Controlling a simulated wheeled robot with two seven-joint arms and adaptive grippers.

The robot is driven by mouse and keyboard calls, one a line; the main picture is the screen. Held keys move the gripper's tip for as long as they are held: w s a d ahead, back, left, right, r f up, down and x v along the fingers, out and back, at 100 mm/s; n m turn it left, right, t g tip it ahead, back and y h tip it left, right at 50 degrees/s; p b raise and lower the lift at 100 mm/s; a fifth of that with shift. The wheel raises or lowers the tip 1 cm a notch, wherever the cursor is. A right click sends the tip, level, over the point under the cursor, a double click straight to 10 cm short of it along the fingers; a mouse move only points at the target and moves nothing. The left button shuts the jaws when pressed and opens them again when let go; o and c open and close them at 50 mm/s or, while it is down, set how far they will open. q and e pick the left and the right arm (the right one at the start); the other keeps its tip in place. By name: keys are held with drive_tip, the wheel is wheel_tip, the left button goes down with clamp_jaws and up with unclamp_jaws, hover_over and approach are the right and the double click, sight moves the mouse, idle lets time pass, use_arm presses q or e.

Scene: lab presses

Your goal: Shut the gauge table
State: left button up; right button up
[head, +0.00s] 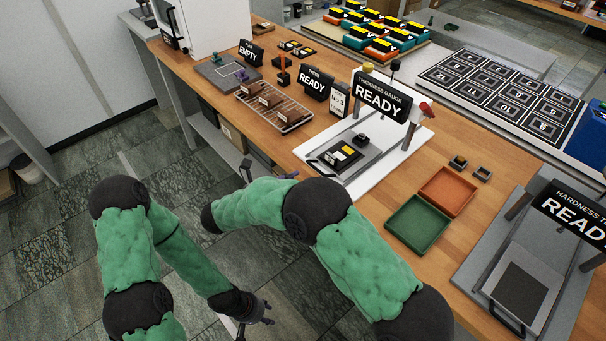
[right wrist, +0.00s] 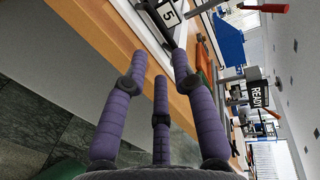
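The thickness gauge (head: 382,97) stands on a white base on the bench, with a READY sign. Its grey gauge table (head: 376,159) sits out in front of the gauge head, bearing a black and yellow sample (head: 343,157). A dark bar handle is at the table's front edge. In the right wrist view my right gripper (right wrist: 160,65) has its three purple fingers apart and empty, close to the bench edge and a card marked 5 (right wrist: 169,14). In the head view it is mostly hidden behind my arm. My left gripper (head: 258,310) hangs low over the floor, its fingers apparently apart.
Green (head: 417,223) and orange (head: 447,191) trays lie right of the gauge. A hardness tester (head: 570,215) stands farther right. A wire rack (head: 275,107) with brown pieces is to the left. Several coloured boxes and a numbered board (head: 500,92) are behind.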

drive_tip(key=shift+v, duration=1.5)
